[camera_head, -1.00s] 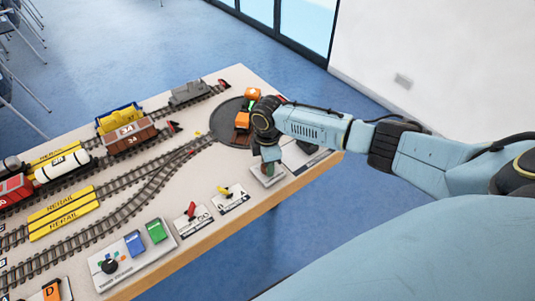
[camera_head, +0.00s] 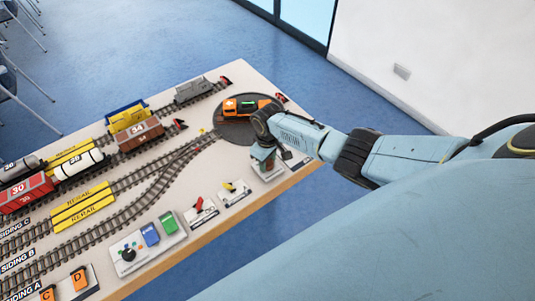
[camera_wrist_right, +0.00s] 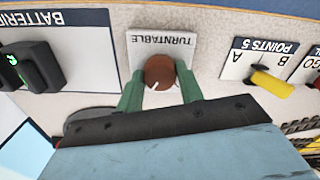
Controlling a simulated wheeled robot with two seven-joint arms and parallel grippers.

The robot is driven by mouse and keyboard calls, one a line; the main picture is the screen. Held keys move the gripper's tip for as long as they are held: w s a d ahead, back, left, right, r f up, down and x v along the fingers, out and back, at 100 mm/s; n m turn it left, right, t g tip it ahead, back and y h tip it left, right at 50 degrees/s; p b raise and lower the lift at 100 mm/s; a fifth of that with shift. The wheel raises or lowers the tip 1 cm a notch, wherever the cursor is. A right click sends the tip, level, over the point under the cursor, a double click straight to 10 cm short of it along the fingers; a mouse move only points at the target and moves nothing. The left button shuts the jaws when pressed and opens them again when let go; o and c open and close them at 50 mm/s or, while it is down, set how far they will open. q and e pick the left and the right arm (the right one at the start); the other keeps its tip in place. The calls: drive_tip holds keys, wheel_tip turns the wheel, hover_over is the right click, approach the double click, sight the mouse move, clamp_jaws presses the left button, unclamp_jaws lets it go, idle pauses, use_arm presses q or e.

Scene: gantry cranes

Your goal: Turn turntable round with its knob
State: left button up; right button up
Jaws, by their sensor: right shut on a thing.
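The turntable (camera_head: 232,131) is a dark round disc at the far right end of the board, with an orange locomotive (camera_head: 246,106) on it, lying roughly left to right. Its knob (camera_wrist_right: 160,71) is round and reddish brown with a white mark, on a white plate lettered TURNTABLE (camera_wrist_right: 137,47). My right gripper (camera_head: 264,158) reaches down over this plate at the board's front edge. In the right wrist view its green fingers (camera_wrist_right: 160,80) are shut on the knob, one on each side. My arm hides part of the turntable in the head view. My left gripper is not in view.
Beside the knob plate are a yellow POINTS lever (camera_wrist_right: 271,83) and a red lever (camera_head: 198,205). A dark BATTERIES station (camera_wrist_right: 38,66) lies on its other side. Wagons such as the brown one (camera_head: 140,135) stand on tracks to the left.

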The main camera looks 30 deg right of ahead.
sight(268, 162)
drive_tip(key=shift+m+p, duration=0.65)
drive_tip(key=shift+m, duration=0.85)
drive_tip(key=o, duration=1)
wheel_tip(268, 162, up, 13)
drive_tip(key=p, duration=0.4)
drive_tip(key=shift+r, duration=0.2)
drive_tip(key=shift+a, duration=0.1)
